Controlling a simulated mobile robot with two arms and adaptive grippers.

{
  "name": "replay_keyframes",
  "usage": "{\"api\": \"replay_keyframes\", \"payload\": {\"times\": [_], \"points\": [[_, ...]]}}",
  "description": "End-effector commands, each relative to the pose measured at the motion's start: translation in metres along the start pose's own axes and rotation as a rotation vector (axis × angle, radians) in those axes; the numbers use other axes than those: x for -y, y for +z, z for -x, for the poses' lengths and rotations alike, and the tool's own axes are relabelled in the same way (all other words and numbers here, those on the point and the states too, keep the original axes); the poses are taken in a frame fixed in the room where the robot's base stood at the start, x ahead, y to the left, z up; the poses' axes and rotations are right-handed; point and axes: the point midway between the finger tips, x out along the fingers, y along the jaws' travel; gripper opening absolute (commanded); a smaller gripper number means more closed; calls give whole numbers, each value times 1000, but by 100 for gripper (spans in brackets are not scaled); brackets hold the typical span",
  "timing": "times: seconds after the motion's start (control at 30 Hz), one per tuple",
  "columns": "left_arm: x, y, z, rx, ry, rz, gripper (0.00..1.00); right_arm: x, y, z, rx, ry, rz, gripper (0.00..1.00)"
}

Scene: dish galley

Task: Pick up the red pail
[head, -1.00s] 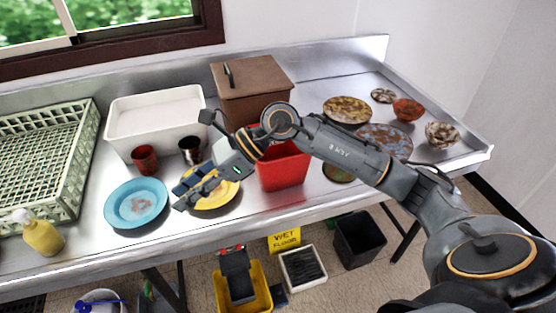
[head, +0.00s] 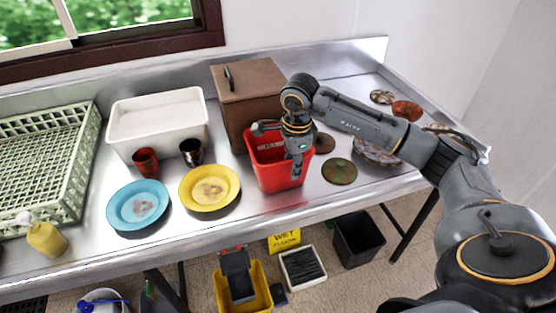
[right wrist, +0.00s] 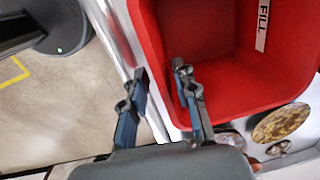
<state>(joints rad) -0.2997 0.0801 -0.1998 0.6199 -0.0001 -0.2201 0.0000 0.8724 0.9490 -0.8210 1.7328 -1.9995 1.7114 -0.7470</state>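The red pail (head: 268,178) stands upright on the steel counter, right of the yellow plate and in front of the brown box. My right gripper (head: 297,170) points down at the pail's front right side. In the right wrist view the gripper (right wrist: 160,72) is open, with one finger over the inside of the red pail (right wrist: 225,60) and the other outside its wall. The near rim runs between the fingers. I cannot tell whether either finger touches the wall. The left gripper is not in view.
A yellow plate (head: 209,187) and blue plate (head: 138,205) lie left of the pail. The brown box (head: 250,88) stands close behind. A green-brown plate (head: 339,171) and several patterned dishes lie right. A white tub (head: 157,118) and green rack (head: 42,165) stand further left.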

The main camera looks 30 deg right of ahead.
Motion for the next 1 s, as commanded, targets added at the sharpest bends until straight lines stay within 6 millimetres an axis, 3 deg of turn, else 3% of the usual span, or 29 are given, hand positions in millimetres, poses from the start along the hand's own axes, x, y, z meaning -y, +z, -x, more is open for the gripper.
{"api": "replay_keyframes", "payload": {"times": [0.23,0.5,0.77,0.8,0.93,1.0], "points": [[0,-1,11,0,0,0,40,2,5,-17,1,4,2,29],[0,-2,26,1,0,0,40,6,10,-55,1,3,1,29],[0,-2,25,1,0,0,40,7,10,-60,1,-1,2,29],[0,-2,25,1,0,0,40,7,10,-60,1,-1,2,27],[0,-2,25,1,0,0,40,7,10,-60,1,-1,2,1],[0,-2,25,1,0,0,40,7,10,-60,1,-1,2,0]]}}
